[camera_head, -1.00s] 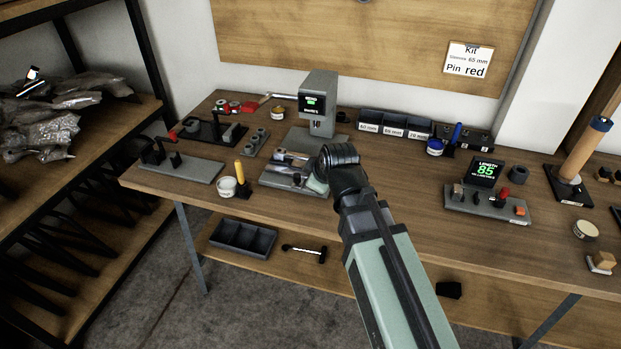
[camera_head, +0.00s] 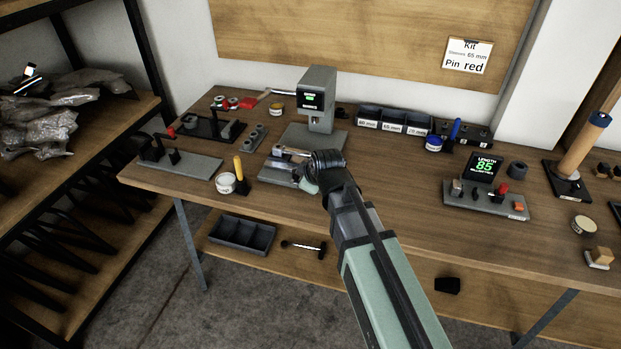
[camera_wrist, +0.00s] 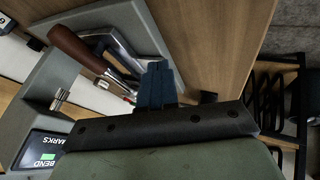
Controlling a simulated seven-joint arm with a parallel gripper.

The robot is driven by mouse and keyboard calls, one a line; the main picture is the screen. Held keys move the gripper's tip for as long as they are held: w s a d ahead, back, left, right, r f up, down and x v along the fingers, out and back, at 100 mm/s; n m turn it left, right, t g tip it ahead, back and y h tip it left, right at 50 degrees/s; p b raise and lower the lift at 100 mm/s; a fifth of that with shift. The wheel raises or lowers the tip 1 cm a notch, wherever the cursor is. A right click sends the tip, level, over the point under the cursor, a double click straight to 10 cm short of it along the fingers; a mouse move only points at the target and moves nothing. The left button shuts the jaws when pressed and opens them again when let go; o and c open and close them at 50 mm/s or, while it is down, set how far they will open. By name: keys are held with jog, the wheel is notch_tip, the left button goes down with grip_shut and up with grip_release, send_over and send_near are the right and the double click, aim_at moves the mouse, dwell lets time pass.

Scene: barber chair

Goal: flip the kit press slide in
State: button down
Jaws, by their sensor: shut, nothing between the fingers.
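A grey upright machine (camera_head: 319,88) with a small green-lit screen stands on a grey base at the back middle of the bench. In front of it lies a low grey fixture (camera_head: 272,176) with metal parts on top, partly covered by my arm. I cannot tell which part is the press slide. My gripper (camera_wrist: 157,85) is shut and empty, its dark blue fingers together. In the wrist view it is close to a brown handle (camera_wrist: 88,50) with a metal shaft on a grey plate; I cannot tell whether they touch. In the head view its fingertips are mostly hidden.
A white tub (camera_head: 226,183) and yellow-handled tool (camera_head: 239,168) stand left of the fixture. Labelled dark bins (camera_head: 393,121) are behind, right of the machine. A length gauge (camera_head: 484,172) reading 85 stands right. A board card (camera_head: 467,56) reads 65 mm, pin red.

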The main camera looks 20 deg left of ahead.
jog(key=x, duration=0.2)
jog(key=shift+w+a+f, duration=0.2)
jog(key=shift+w+f, duration=0.05)
jog(key=shift+f, duration=0.05)
jog(key=shift+w+r, duration=0.1)
jog(key=shift+w, duration=1.1)
jog(key=shift+w+d, duration=0.1)
jog(key=shift+w, duration=0.55)
jog(key=w, duration=1.2)
jog(key=shift+w, duration=0.35)
